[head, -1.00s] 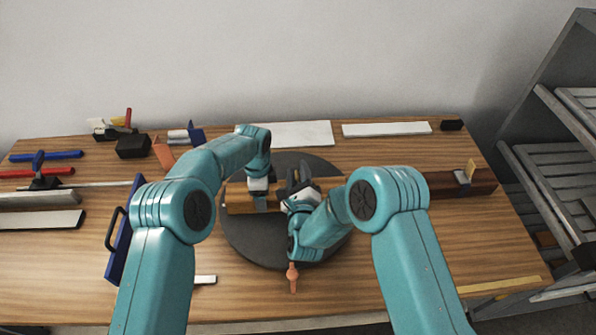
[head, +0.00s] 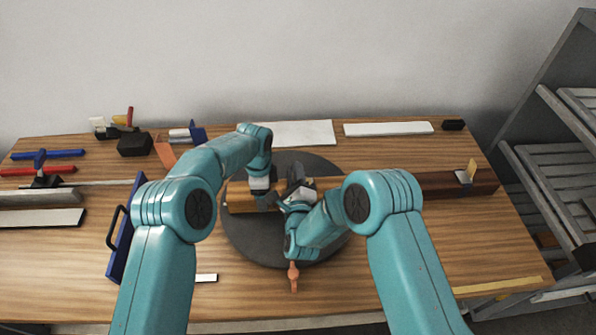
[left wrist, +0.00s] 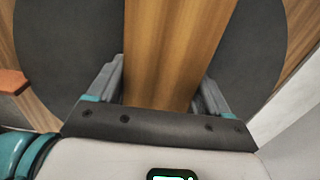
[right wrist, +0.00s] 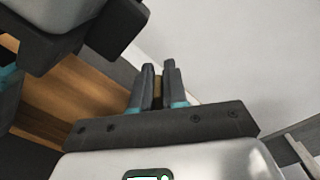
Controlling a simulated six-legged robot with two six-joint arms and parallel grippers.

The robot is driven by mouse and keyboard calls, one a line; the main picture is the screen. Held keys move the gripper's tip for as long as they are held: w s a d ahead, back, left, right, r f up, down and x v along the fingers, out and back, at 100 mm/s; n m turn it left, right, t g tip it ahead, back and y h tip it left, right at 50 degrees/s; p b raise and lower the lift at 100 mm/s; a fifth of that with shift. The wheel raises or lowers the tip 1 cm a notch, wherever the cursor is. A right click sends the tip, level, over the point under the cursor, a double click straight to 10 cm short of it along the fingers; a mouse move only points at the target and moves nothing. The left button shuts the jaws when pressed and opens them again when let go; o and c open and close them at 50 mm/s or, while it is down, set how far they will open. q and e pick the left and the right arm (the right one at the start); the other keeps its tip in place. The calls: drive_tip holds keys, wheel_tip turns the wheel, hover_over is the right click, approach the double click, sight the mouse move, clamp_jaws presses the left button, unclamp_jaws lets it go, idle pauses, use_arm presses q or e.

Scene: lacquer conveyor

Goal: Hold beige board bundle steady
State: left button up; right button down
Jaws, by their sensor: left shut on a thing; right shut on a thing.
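The beige board bundle (head: 240,198) lies across the dark round turntable (head: 248,245) in the middle of the table. My left gripper (head: 263,200) comes down on it from above and is shut on it. In the left wrist view the wood face of the bundle (left wrist: 175,40) runs between the two fingers. My right gripper (head: 297,174) is just right of the left one, over the bundle. In the right wrist view its fingers (right wrist: 158,85) are close together on a narrow brownish piece; most of it is hidden, so I cannot tell what it is.
A dark reddish wood block (head: 445,185) stands at the right. A blue handled board (head: 125,235) is at the left, and an orange handle (head: 293,275) is in front of the turntable. Tools and clamps fill the far left; a grey rack (head: 560,165) stands right of the table.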

drive_tip(key=c, duration=1.2)
unclamp_jaws()
drive_tip(key=shift+c, duration=0.2)
drive_tip(key=s, duration=1.2)
